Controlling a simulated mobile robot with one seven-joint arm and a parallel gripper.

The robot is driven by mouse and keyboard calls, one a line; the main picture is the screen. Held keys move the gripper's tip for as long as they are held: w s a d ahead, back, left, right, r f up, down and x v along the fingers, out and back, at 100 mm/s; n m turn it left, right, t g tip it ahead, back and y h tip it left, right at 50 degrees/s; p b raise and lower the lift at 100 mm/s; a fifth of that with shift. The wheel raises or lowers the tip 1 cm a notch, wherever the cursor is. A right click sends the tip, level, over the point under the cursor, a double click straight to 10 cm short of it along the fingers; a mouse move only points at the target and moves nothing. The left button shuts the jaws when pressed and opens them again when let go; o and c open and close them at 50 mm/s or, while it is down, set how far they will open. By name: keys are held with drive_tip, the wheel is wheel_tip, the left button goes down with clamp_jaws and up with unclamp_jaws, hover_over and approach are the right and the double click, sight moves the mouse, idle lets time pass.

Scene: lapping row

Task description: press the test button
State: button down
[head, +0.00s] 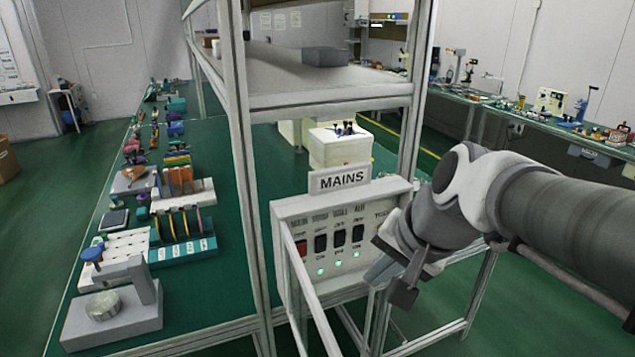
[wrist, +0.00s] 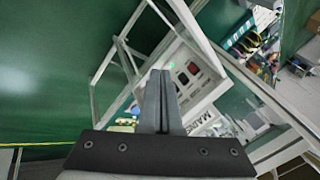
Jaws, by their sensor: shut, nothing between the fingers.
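A pale control panel (head: 330,275) under a MAINS sign (head: 339,179) carries a red switch (head: 301,248), several black rocker switches (head: 339,238) and lit green lamps (head: 338,265). A partly covered label starting with T is at its right end. I cannot make out the test button; my gripper and wrist cover that end. My gripper (head: 388,282) is in front of the panel's right side. In the wrist view my gripper (wrist: 160,72) is shut and empty, its fingertips overlapping the tilted panel (wrist: 200,97). I cannot tell whether they touch it.
A metal frame post (head: 240,150) and rails (head: 315,310) stand around the panel. A shelf (head: 290,88) is above it. A green bench (head: 215,275) with tools and racks is at left. Open green floor lies at far left.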

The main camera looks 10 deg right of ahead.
drive_tip(key=w+d+f+m+t, duration=0.1)
drive_tip(key=w+d+f+m, duration=0.5)
drive_tip(key=w+d+m, duration=0.3)
drive_tip(key=w+d+f+m+t, duration=0.2)
drive_tip(key=w+d+f+m, duration=0.4)
drive_tip(key=w+m, duration=0.9)
drive_tip(key=d+m+b, duration=0.1)
drive_tip(key=d, duration=0.2)
drive_tip(key=shift+f, duration=0.3)
drive_tip(key=w+a+f, duration=0.3)
drive_tip(key=w+f, duration=0.4)
drive_tip(key=w, duration=0.3)
drive_tip(key=shift+w+p, duration=0.25)
drive_tip(key=shift+p, duration=0.1)
drive_tip(key=shift+w+a, duration=0.1)
